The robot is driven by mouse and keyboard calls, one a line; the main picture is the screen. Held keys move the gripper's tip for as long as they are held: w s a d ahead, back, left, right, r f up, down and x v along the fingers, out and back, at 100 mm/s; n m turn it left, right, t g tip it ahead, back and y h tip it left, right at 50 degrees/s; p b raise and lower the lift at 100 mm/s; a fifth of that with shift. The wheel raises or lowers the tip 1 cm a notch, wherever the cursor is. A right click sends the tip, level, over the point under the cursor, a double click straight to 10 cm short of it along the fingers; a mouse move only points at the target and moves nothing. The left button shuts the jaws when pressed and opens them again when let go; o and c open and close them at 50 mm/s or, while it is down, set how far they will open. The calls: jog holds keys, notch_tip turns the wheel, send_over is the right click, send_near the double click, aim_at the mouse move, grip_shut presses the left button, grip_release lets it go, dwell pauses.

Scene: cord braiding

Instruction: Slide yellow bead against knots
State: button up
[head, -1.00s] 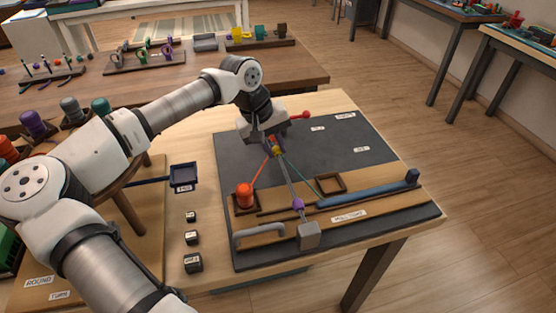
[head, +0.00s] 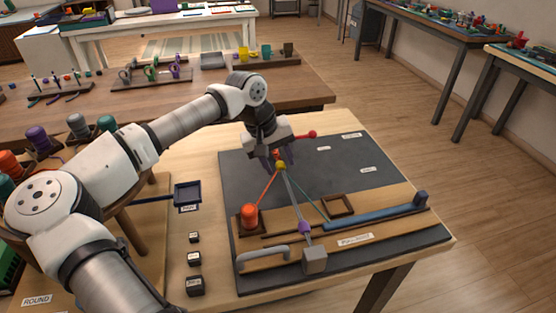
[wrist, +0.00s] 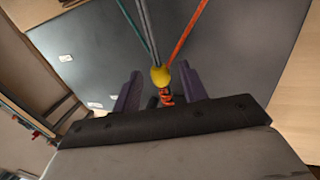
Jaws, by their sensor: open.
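The yellow bead (head: 281,165) is at the upper end of the cords, near the middle of the dark board. In the wrist view the yellow bead (wrist: 160,76) sits where the cords meet, right by the small orange-red knots (wrist: 166,96); I cannot tell if they touch. My gripper (head: 272,158) is over this end of the cords. In the wrist view its dark purple fingers (wrist: 160,88) stand open, one on each side of the bead and knots, with gaps showing. An orange cord (wrist: 187,32), a grey cord (wrist: 143,28) and a thinner dark cord run from the bead.
A purple bead (head: 305,227) and a grey block (head: 315,260) are at the grey cord's lower end. An orange spool (head: 249,216), an empty brown frame (head: 337,205), a blue bar (head: 375,213) and a grey handle (head: 264,257) stand nearby. The board's upper right (head: 345,165) is mostly clear.

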jog(key=shift+r, duration=0.1)
jog(key=b+v, duration=0.1)
jog(key=v, duration=1.2)
jog(key=shift+a+r, duration=0.15)
jog(key=shift+r, duration=0.15)
